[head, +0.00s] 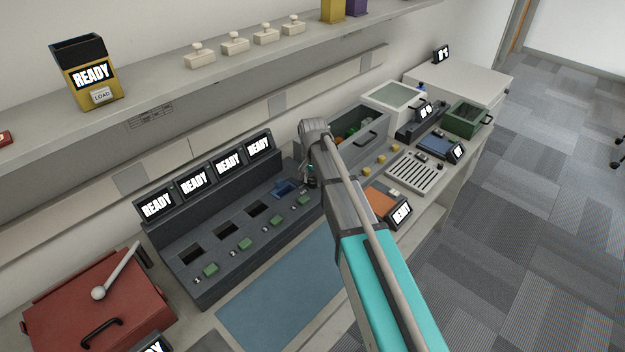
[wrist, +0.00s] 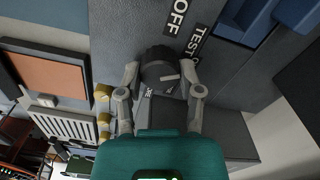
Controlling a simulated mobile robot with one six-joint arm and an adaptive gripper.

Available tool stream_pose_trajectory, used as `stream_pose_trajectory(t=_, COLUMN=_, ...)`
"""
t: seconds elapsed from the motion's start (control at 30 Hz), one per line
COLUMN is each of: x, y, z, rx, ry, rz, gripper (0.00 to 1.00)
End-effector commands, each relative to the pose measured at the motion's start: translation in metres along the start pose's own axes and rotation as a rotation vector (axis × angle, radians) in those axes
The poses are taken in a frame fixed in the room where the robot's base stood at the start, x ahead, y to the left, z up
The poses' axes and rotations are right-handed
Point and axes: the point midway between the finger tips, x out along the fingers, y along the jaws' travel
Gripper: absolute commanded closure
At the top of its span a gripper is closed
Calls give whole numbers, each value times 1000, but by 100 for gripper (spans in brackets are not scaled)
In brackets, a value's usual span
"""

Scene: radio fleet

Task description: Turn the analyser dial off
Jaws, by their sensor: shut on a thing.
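The analyser dial (wrist: 158,60) is a dark round knob on a dark grey panel in the wrist view. A short white mark on its face lies nearly level and points right. My gripper (wrist: 159,70) has one finger on each side of the dial and is shut on it. An OFF label (wrist: 178,14) is above the dial, and a TEST label (wrist: 198,42) is at its upper right. A third label below the dial is partly hidden. In the head view my gripper (head: 311,175) is at the analyser, and my arm hides much of it.
A dark charger rack (head: 228,215) with several READY screens stands to the left, beside a blue mat (head: 275,300). An orange-topped device (head: 382,202) and a slotted white tray (head: 415,171) are to the right. A blue block (wrist: 246,18) sits near the dial.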

Motion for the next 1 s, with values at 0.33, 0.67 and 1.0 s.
stream_pose_trajectory(t=0.33, x=0, y=-1, z=0, rx=-330, ry=3, rz=-1, gripper=100)
stream_pose_trajectory(t=0.67, x=0, y=-1, z=0, rx=-643, ry=6, rz=0, gripper=100)
stream_pose_trajectory(t=1.0, x=0, y=-1, z=0, rx=-929, ry=9, rz=0, gripper=100)
